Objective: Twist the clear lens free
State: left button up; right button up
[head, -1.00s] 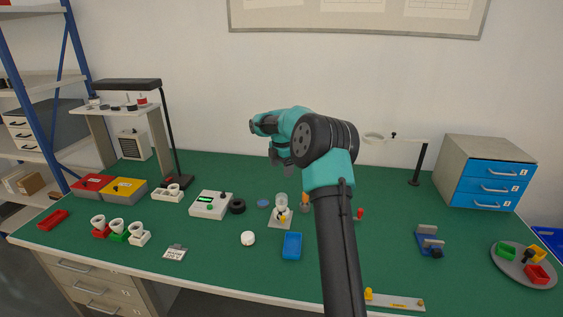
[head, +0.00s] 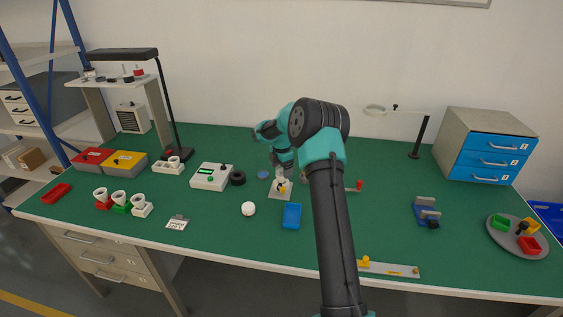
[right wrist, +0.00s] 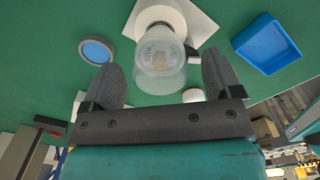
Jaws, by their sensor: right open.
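The clear lens (right wrist: 160,70) is a translucent cup on a round white base on a pale plate, seen between the fingers in the right wrist view. In the head view the lens is mostly hidden by my right gripper, and the pale plate (head: 271,193) shows below it. My right gripper (right wrist: 162,85) is open, with one dark finger on each side of the lens. I see a gap on both sides. In the head view the right gripper (head: 283,172) points down over the plate. My left gripper is not in view.
A blue tray (head: 291,216) lies just in front of the plate, with a white round piece (head: 248,209) left of it. A blue disc (right wrist: 96,51) lies beside the plate. A black ring (head: 238,178) and a tester box (head: 211,176) stand to the left.

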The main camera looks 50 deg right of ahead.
jog(key=shift+f, duration=0.2)
jog(key=c, duration=1)
jog(key=shift+n, duration=0.4)
jog(key=shift+n, duration=1.3)
jog(key=shift+n, duration=1.5)
